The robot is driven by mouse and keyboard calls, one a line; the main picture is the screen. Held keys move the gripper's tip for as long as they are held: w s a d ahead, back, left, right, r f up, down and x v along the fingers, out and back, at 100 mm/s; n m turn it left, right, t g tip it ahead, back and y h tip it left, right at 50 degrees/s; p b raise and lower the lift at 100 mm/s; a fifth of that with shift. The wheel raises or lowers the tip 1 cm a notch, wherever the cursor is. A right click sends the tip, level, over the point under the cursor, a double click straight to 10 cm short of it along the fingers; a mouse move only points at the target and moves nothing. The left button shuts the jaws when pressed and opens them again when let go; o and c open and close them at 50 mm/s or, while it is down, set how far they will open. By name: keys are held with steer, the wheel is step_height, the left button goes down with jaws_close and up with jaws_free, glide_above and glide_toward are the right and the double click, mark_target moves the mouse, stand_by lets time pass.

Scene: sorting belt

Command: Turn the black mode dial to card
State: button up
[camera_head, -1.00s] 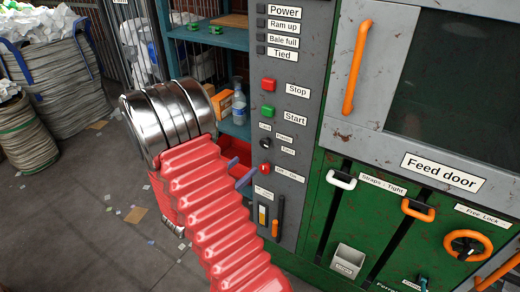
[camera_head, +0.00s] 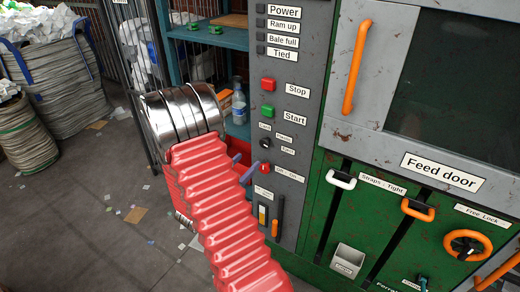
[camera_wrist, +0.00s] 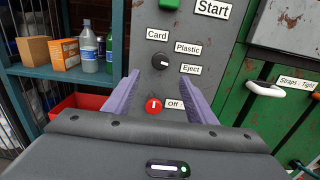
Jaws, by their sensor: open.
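The black mode dial (camera_wrist: 158,61) is on the grey control panel, with the labels Card (camera_wrist: 157,34), Plastic (camera_wrist: 187,48) and Eject (camera_wrist: 191,69) around its upper and right sides. A small pale mark on it points to the right, roughly toward the Plastic and Eject side; the exact setting is hard to tell. In the head view my arm hides much of the gripper (camera_head: 247,170).
A red knob (camera_wrist: 153,105) labelled Off sits just below the dial, between my fingers in the wrist view. The green Start button (camera_head: 267,111) and red Stop button (camera_head: 268,84) are above. A shelf (camera_wrist: 60,82) with bottles and boxes stands left of the panel.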

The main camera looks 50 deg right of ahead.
mark_target(263, 145)
steer(key=d, duration=0.7)
steer(key=w+d, duration=0.1)
steer(key=d, duration=0.2)
steer(key=shift+d, duration=0.15)
steer(key=c, duration=1)
